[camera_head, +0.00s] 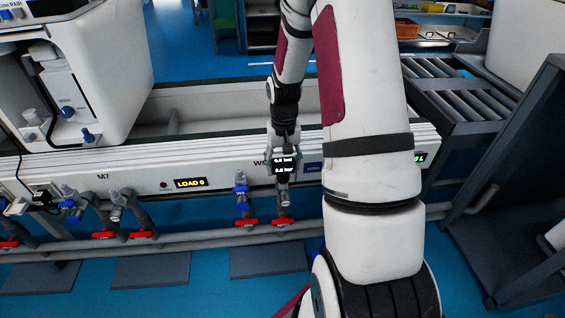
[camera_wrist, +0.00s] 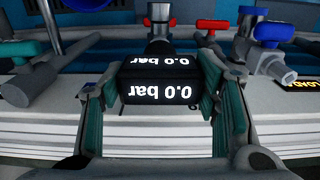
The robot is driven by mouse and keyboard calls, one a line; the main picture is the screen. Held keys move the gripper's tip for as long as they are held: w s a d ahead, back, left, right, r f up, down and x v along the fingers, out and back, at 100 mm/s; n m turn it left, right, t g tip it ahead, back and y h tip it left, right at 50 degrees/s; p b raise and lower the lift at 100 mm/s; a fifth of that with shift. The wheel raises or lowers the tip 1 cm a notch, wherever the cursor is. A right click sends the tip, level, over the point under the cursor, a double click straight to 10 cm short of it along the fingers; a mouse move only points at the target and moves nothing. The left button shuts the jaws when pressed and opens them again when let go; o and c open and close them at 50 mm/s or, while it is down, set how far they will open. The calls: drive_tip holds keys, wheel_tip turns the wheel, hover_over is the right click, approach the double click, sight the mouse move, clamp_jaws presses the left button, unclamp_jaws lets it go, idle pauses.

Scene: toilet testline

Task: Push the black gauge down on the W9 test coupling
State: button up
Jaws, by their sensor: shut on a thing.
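The black gauge (camera_head: 284,166) has two lit displays. They read 0.0 bar, upside down, in the wrist view (camera_wrist: 160,92). My gripper (camera_head: 284,152) is shut on the gauge, with one finger on each side of it in the wrist view (camera_wrist: 158,100). The W9 test coupling (camera_head: 284,194) is a grey upright stub just below the gauge in the head view. It shows beyond the gauge in the wrist view (camera_wrist: 160,15). The gauge lines up with the coupling, but I cannot tell how far it sits on it. The W9 label is partly hidden by my gripper.
A coupling with a blue handle (camera_head: 241,188) stands close to the left. Red valve handles (camera_head: 247,223) sit low along the pipes. A LOAD 0 display (camera_head: 190,183) is on the white bench front. A roller conveyor (camera_head: 460,95) lies at the right.

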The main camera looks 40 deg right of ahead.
drive_tip(key=shift+f, duration=0.25)
drive_tip(key=o, duration=1.3)
wheel_tip(320, 180, up, 12)
